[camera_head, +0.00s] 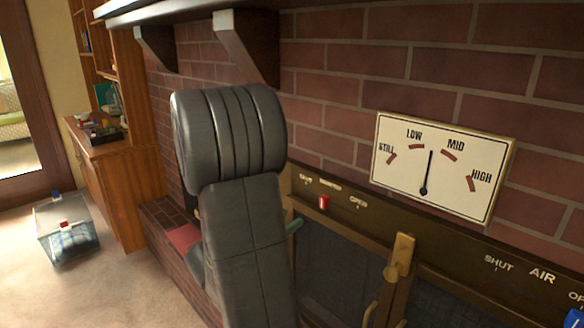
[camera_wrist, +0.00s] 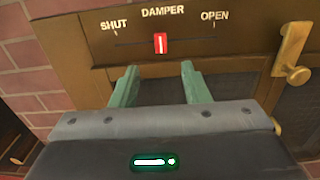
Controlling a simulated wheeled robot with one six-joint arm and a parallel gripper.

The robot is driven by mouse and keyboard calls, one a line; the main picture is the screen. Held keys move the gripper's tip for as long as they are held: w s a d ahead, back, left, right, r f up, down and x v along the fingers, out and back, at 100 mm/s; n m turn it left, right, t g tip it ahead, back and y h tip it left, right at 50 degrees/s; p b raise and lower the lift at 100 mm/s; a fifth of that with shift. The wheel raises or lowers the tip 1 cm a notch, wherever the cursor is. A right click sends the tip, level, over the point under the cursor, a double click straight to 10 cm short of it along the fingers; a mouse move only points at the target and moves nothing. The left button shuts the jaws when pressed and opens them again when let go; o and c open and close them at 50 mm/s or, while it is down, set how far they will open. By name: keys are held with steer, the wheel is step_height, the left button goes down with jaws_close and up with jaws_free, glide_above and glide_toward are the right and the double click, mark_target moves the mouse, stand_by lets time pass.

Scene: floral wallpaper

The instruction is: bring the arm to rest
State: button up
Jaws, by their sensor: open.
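My gripper (camera_wrist: 158,76) shows in the wrist view with its two green fingers apart and nothing between them. The fingertips are just below the red damper slider (camera_wrist: 160,43), and I see no contact. The slider is near the middle of its track, between SHUT and OPEN. In the head view my dark padded arm reaches the fireplace front and hides most of the gripper; one green fingertip (camera_head: 295,226) shows at its right. The red slider (camera_head: 323,202) is also visible there, up and right of that fingertip.
A dial (camera_head: 443,165) on the brick wall has its needle between LOW and MID. Brass handles (camera_head: 399,258) stand out from the fireplace doors. A mantel shelf overhangs my arm. A blue knob (camera_head: 575,318) is at lower right. A clear bin (camera_head: 66,232) sits on the carpet left.

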mark_target(322, 201)
steer(key=x, duration=1.2)
steer(key=shift+w+d+f, duration=0.1)
steer(key=shift+w+d, duration=0.05)
